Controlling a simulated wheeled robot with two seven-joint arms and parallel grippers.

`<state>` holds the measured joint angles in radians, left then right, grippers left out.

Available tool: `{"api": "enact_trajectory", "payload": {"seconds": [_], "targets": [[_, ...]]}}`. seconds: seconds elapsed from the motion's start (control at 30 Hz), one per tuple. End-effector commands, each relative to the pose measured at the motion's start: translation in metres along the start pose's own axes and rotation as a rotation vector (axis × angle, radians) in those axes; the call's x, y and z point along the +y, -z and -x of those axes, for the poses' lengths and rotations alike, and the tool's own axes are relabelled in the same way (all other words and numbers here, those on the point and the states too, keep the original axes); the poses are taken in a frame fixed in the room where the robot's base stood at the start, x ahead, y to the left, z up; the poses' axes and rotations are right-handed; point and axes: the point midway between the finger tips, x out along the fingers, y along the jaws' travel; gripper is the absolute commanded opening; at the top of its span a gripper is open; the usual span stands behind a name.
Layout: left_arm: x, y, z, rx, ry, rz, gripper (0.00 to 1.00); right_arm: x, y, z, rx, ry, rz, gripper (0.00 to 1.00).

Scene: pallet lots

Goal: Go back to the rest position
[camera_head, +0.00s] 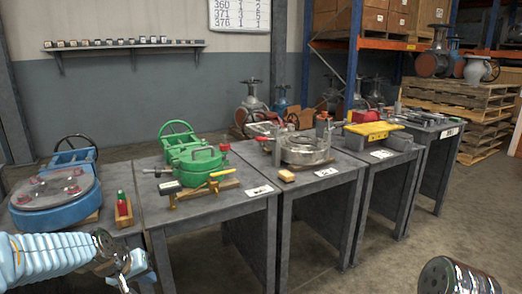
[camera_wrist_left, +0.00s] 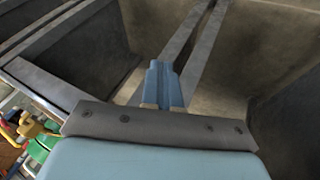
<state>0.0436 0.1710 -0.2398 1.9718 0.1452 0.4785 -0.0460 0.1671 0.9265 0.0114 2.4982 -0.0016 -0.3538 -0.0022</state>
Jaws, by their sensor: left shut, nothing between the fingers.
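My left arm comes in from the left in the head view, and its gripper (camera_head: 128,268) hangs low in front of the leftmost tables. In the left wrist view the two blue fingers of this gripper (camera_wrist_left: 160,85) are together, with nothing between them. They point at dark table sides and a strip of floor, apart from any object. A shiny metal cylinder at the lower right of the head view appears to be part of my right arm. My right gripper is not in view.
A row of grey tables (camera_head: 235,208) holds a blue machine part (camera_head: 40,200), a green valve (camera_head: 195,160), a metal ring (camera_head: 305,150) and a yellow-topped part (camera_head: 373,131). Pallets (camera_head: 470,100) stand at the back right. Floor (camera_head: 400,255) in front of the tables is clear.

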Motion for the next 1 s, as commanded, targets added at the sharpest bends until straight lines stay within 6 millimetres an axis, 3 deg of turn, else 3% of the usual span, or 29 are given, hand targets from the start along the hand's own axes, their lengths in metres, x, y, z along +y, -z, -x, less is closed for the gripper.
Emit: {"api": "enact_trajectory", "payload": {"seconds": [0.03, 0.1, 0.17, 0.2, 0.3, 0.4, 0.5, 0.67, 1.0], "targets": [[0.003, -0.03, -0.035, -0.067, 0.026, -0.022, 0.0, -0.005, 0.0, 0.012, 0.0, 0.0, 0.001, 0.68], [0.004, -0.074, -0.077, -0.132, 0.049, -0.054, 0.0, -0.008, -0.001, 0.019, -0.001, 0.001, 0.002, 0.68], [0.004, -0.118, -0.107, -0.19, 0.061, -0.083, 0.0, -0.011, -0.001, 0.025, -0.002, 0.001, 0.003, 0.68], [0.004, -0.149, -0.123, -0.229, 0.064, -0.099, 0.0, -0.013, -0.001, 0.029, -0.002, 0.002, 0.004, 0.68], [0.006, -0.225, -0.147, -0.318, 0.056, -0.137, 0.0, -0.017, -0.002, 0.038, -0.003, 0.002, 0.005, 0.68], [0.008, -0.29, -0.153, -0.39, 0.035, -0.161, 0.0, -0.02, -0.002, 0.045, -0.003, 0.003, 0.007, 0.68], [0.012, -0.333, -0.151, -0.437, 0.013, -0.173, 0.0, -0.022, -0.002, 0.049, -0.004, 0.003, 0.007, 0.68], [0.014, -0.361, -0.147, -0.465, -0.005, -0.177, 0.0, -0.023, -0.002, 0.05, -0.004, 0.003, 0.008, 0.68], [0.014, -0.361, -0.148, -0.464, -0.005, -0.177, 0.0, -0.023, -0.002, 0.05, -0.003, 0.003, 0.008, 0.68]]}}
